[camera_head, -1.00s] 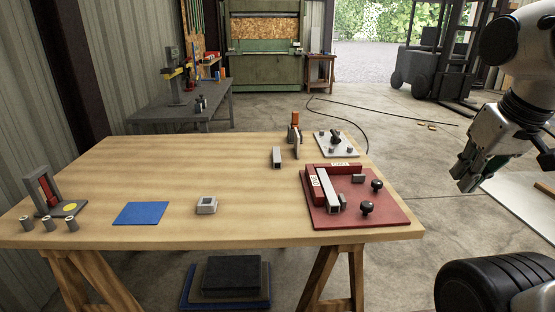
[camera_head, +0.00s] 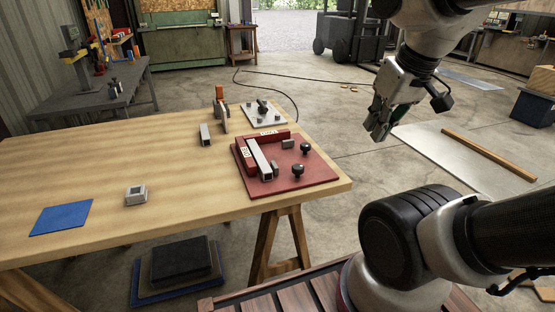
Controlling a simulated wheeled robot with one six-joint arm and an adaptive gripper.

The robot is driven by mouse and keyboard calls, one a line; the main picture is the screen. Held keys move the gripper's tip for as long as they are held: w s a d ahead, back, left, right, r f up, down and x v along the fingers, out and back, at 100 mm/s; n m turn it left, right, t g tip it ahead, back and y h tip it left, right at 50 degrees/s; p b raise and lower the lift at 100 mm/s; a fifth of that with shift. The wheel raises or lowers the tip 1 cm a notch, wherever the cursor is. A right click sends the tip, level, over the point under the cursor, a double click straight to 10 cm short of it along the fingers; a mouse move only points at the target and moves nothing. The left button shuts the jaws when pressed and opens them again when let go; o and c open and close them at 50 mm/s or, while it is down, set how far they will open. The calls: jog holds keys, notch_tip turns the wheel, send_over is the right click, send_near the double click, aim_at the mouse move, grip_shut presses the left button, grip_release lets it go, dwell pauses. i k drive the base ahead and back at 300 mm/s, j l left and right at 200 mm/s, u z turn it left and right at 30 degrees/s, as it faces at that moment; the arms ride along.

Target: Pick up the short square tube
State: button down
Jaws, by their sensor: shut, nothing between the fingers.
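A short grey square tube (camera_head: 205,134) lies on the wooden table (camera_head: 100,163), left of the red fixture. A longer grey square tube (camera_head: 262,160) lies in the red fixture (camera_head: 316,177), between its red blocks and small clamps. My gripper (camera_head: 378,132) hangs in the air to the right of the table, shut and empty, well apart from both tubes. Its fingers point down.
A flat tool with an orange handle (camera_head: 220,94) stands just beyond the short tube. Behind is a light plate with a black knob (camera_head: 263,108). A small grey box (camera_head: 136,194) and a blue mat (camera_head: 61,217) lie at the front left. Bare tabletop lies between.

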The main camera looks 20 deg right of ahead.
aim_at(206, 140)
jog(key=i+j, duration=0.8)
